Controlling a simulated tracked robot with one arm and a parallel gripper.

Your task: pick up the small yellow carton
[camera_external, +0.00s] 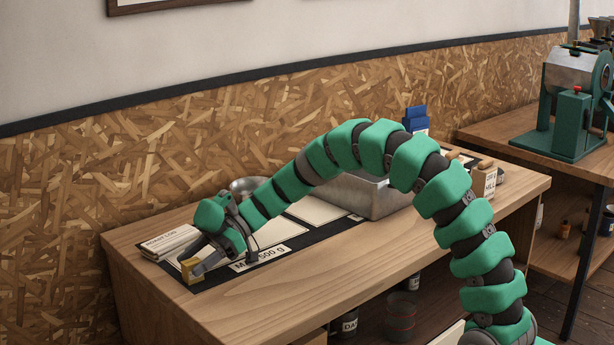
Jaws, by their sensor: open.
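The small yellow carton (188,272) is at the left front part of the bench top, near the edge of a black mat. My gripper (202,263) reaches down to the left at the end of my green arm, with its fingers right at the carton. The gripper is open. The fingers hide part of the carton, and I cannot tell whether they touch it or are around it.
A stack of printed cards (169,242) lies just behind the carton. A metal bowl (248,185) and a metal bin (362,195) stand farther back. The front of the wooden bench (330,280) is clear.

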